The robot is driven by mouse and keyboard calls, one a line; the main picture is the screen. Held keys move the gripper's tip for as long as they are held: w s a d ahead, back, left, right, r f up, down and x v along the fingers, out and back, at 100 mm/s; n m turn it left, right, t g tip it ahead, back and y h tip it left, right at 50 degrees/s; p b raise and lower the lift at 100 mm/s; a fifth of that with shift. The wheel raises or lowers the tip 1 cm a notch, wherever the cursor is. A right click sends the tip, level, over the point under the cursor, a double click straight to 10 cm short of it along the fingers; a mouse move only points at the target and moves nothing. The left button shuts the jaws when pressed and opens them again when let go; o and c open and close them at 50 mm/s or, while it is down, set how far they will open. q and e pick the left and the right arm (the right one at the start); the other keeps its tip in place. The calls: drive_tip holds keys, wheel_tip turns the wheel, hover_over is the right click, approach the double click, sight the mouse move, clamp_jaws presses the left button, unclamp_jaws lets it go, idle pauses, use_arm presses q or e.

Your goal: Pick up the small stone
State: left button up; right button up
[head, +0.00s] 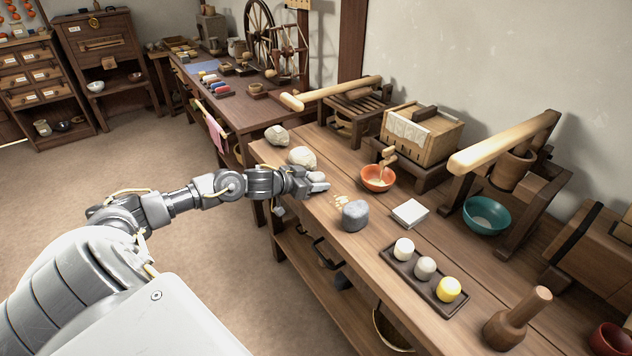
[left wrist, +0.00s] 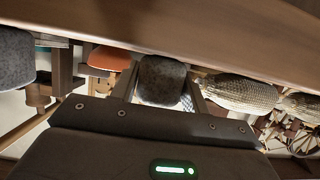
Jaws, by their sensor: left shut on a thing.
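My left gripper (head: 318,183) is at the left edge of the workbench, at or just above its top, beside a pale sack. In the left wrist view its jaws (left wrist: 163,92) are shut on a small dark grey stone (left wrist: 162,76), which sits between the two fingers. In the head view the gripper hides this stone. A larger grey stone (head: 355,216) stands on the bench to the right of the gripper; a grey stone (left wrist: 14,56) also shows at the left of the wrist view. My right gripper is out of view.
Two pale sacks (head: 302,157) lie behind the gripper. A shelf (head: 300,262) runs below the bench.

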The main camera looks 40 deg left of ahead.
use_arm(q)
drive_tip(key=shift+r, duration=0.15)
